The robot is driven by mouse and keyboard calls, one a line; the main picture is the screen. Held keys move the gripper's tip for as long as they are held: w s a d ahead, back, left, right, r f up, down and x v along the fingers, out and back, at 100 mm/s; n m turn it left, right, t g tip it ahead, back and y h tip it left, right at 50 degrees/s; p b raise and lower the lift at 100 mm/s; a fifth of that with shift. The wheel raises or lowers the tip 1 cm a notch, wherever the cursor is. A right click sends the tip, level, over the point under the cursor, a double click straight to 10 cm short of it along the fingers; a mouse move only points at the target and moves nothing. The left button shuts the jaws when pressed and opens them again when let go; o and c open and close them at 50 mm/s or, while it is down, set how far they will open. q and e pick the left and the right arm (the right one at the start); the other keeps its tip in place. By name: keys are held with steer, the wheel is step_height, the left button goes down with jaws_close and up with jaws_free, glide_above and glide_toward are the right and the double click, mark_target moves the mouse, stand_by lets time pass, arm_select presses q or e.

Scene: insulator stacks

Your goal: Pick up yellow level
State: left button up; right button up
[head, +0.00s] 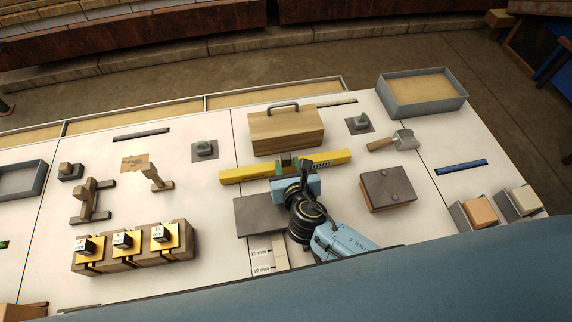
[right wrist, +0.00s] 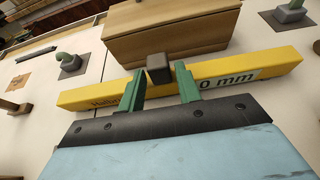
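The yellow level (head: 245,174) lies on the white table in front of the wooden toolbox. In the right wrist view the level (right wrist: 280,62) runs across the picture, with dark lettering and a dark block (right wrist: 158,68) at its middle. My right gripper (head: 294,164) is over the middle of the level. In the right wrist view its two green fingers (right wrist: 160,88) stand apart, one on each side of the dark block, with gaps showing between them and the block. Whether the fingertips touch the level cannot be told. My left gripper is not in view.
The wooden toolbox (head: 287,131) stands close behind the level. A dark grey plate (head: 258,216) lies in front. A brown box (head: 388,189), a trowel (head: 391,141) and a grey tray (head: 422,108) are to the right. Labelled blocks (head: 124,250) stand at front left.

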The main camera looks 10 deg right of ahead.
jaws_close()
